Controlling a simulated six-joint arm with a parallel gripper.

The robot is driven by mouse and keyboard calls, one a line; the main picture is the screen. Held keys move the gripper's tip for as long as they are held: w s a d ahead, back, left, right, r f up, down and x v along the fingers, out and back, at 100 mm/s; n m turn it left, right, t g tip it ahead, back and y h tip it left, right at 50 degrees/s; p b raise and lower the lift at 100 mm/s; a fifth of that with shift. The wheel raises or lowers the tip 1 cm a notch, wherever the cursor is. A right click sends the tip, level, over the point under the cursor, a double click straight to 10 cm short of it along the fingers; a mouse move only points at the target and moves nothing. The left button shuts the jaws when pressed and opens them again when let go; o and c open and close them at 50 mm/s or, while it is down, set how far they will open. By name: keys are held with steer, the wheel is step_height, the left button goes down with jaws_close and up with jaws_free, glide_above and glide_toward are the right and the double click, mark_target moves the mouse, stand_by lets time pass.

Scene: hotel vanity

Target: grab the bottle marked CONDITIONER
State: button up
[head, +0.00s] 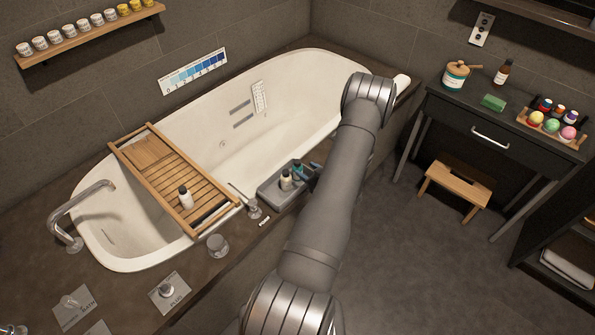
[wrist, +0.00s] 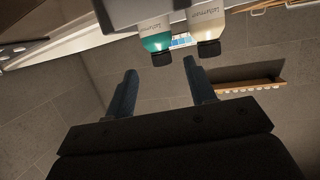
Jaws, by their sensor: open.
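Two bottles with black caps stand in a grey tray on the tub's near ledge, a cream bottle (head: 286,182) and a teal bottle (head: 298,172). The wrist view, upside down, shows the teal bottle (wrist: 155,38) and the cream bottle (wrist: 206,28) side by side beyond my fingertips. Their labels are too small to read, so I cannot tell which says CONDITIONER. My gripper (wrist: 160,82) is open and empty, its fingers apart from both bottles. In the head view my arm partly hides the tray's right end. Another white bottle (head: 185,198) stands on the bath caddy.
The grey tray (head: 268,198) has raised walls. The wooden caddy (head: 160,152) spans the tub (head: 270,135). A glass (head: 218,246) and a small jar (head: 254,209) stand on the near ledge. A brown bottle (head: 502,73) stands on the vanity (head: 460,108) at right.

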mark_target(299, 165)
steer(key=x, duration=0.8)
steer(key=shift+w+a, duration=0.15)
steer(key=shift+a, duration=0.05)
steer(key=c, duration=1.1)
